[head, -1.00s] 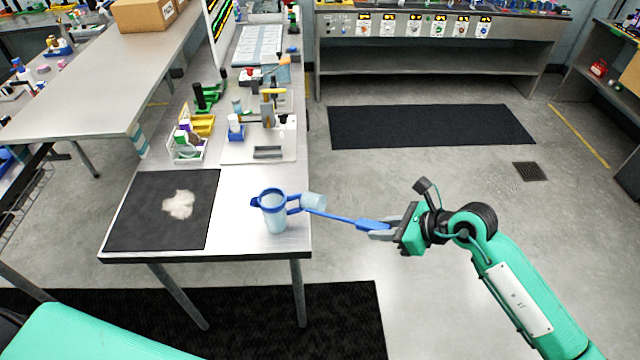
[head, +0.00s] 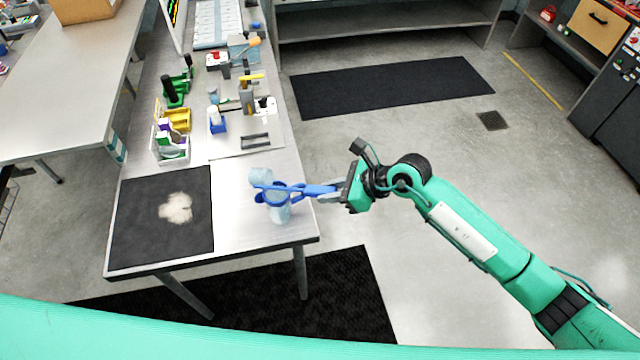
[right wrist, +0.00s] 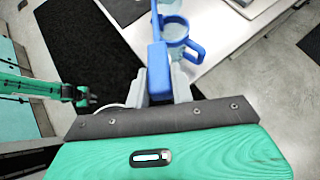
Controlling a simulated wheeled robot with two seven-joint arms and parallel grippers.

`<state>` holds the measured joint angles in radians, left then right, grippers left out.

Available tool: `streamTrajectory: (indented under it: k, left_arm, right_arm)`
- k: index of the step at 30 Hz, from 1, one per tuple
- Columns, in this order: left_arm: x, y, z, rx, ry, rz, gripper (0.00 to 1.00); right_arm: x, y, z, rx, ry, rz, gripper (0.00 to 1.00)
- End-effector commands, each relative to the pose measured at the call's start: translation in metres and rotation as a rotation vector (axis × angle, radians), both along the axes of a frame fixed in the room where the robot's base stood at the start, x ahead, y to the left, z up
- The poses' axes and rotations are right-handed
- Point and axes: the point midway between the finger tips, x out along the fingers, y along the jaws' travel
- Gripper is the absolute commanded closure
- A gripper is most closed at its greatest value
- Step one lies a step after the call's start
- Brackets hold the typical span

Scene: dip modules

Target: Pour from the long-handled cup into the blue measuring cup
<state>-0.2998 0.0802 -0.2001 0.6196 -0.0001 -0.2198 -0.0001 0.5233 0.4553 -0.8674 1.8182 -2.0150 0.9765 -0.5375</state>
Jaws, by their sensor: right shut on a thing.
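The blue measuring cup (head: 279,213), clear-bodied with a blue rim and handle, stands upright near the right front edge of the table. It also shows in the right wrist view (right wrist: 176,30). My right gripper (head: 326,194) is shut on the blue handle of the long-handled cup (head: 260,177). The handle reaches left across the measuring cup's rim, and the pale cup end shows just beyond that rim. Its tilt and contents cannot be told. The handle fills the jaws in the right wrist view (right wrist: 158,72). My left gripper (right wrist: 88,98) is small at the left of that view.
A black mat (head: 140,225) with a pale patch lies left of the measuring cup. Behind are a white caddy (head: 170,150), yellow and green holders, and a white board (head: 255,142) with small parts. Bare table surrounds the measuring cup; open floor lies right of the table.

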Motion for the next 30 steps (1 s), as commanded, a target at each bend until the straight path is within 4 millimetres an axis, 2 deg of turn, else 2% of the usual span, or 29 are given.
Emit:
streamTrajectory:
  k: [30]
  left_arm:
    - [0.000,-0.003,-0.051,-0.002,-0.001,0.001,0.79]
  right_arm:
    - [-0.001,-0.006,-0.026,0.133,-0.028,-0.001,0.95]
